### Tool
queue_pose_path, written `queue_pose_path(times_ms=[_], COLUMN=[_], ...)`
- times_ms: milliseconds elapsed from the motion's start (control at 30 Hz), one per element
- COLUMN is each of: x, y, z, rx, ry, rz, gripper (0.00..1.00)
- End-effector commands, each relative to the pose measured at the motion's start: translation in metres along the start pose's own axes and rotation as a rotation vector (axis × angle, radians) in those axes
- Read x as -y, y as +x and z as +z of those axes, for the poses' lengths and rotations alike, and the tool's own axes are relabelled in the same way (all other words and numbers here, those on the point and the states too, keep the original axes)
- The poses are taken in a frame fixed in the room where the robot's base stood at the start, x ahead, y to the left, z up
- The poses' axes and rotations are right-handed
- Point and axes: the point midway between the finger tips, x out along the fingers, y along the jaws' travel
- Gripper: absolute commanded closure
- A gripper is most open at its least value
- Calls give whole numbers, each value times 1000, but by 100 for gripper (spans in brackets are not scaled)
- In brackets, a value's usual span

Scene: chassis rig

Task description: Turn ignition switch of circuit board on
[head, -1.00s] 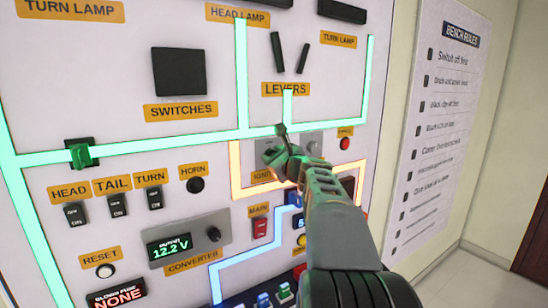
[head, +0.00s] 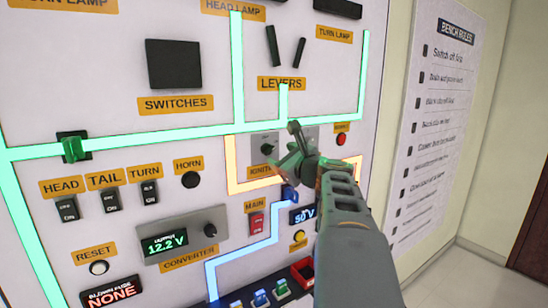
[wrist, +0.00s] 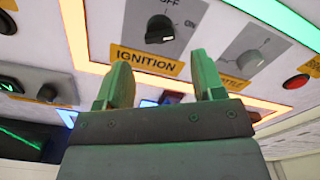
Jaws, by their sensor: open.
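The ignition switch (wrist: 160,29) is a dark round knob on a grey plate, above its orange IGNITION label (wrist: 146,60). OFF is printed above the knob and ON to its right; I cannot tell its exact setting. In the head view the knob (head: 267,149) shows just left of my gripper (head: 291,146). In the wrist view my gripper (wrist: 163,82) is open and empty, its two green fingers apart below the label. The fingers do not appear to touch the knob. The circuit board (head: 110,120) is a white upright panel.
A throttle knob (wrist: 251,60) and a red button (wrist: 296,81) sit right of the ignition knob. The red MAIN switch (head: 257,224), the converter (head: 182,236) and several small switches lie to the left and below. A rules sheet (head: 434,120) hangs on the right wall.

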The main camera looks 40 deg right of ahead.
Motion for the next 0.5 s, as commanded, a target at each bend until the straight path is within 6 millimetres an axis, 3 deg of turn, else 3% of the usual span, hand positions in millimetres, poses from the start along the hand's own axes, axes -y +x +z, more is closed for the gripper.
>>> queue_pose_path(times_ms=[200, 500], x=[0, 0], y=[-41, -68], z=[-2, -1], rx=[-1, -1], ry=[-1, 1], rz=[-4, -1], gripper=[38, 38])
